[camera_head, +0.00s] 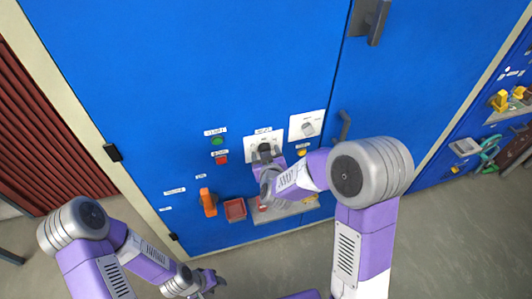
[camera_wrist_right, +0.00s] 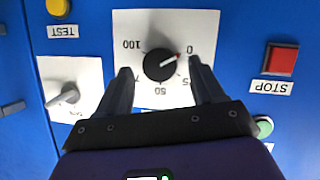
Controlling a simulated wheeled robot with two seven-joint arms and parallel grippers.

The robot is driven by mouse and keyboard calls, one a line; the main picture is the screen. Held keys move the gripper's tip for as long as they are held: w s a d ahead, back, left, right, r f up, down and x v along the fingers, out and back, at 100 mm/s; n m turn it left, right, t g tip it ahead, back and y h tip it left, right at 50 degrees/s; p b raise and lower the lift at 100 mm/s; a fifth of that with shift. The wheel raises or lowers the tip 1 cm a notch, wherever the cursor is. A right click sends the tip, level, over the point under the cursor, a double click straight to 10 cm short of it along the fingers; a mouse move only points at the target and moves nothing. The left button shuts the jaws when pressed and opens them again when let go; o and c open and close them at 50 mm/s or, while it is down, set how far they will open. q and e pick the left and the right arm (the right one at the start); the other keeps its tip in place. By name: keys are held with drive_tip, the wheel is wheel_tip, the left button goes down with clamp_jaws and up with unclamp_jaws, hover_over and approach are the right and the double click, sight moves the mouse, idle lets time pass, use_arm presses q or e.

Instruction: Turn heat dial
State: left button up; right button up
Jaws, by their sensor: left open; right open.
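The heat dial (camera_wrist_right: 159,65) is a black round knob on a white plate, seen upside down in the right wrist view. Its red pointer aims close to the 0 mark. My right gripper (camera_wrist_right: 160,68) is open, with one fingertip on either side of the dial and visible gaps between. In the head view my right gripper (camera_head: 266,154) is in front of the dial's white plate (camera_head: 252,146) and hides part of it. My left gripper (camera_head: 209,280) is open and low at the bottom, away from the panel.
A grey switch (camera_wrist_right: 69,95) on a second white plate sits beside the dial. A red STOP button (camera_wrist_right: 280,60), a green button (camera_wrist_right: 264,127) and a yellow TEST button (camera_wrist_right: 59,7) are close by. An orange handle (camera_head: 208,202) and a red tray (camera_head: 235,209) are lower on the blue cabinet.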

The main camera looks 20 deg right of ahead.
drive_tip(key=p+v, duration=0.1)
drive_tip(key=v, duration=0.5)
drive_tip(key=shift+s+r, duration=0.2)
drive_tip(key=shift+s, duration=0.2)
drive_tip(key=s+a+f+m+g+y, duration=0.1)
drive_tip(key=s+f+g, duration=0.2)
drive_tip(key=f, duration=0.6)
drive_tip(key=s+f+g+y, duration=0.2)
drive_tip(key=s+f+g, duration=0.15)
drive_tip(key=f, duration=0.55)
drive_tip(key=s+a+f+m+g+y, duration=0.2)
drive_tip(key=s+f+g, duration=0.4)
drive_tip(key=s+f, duration=0.5)
drive_tip(key=s+a, duration=0.1)
drive_tip(key=s, duration=0.3)
drive_tip(key=shift+a+m+y, duration=0.35)
drive_tip(key=shift+m+y, duration=0.05)
drive_tip(key=shift+w, duration=0.1)
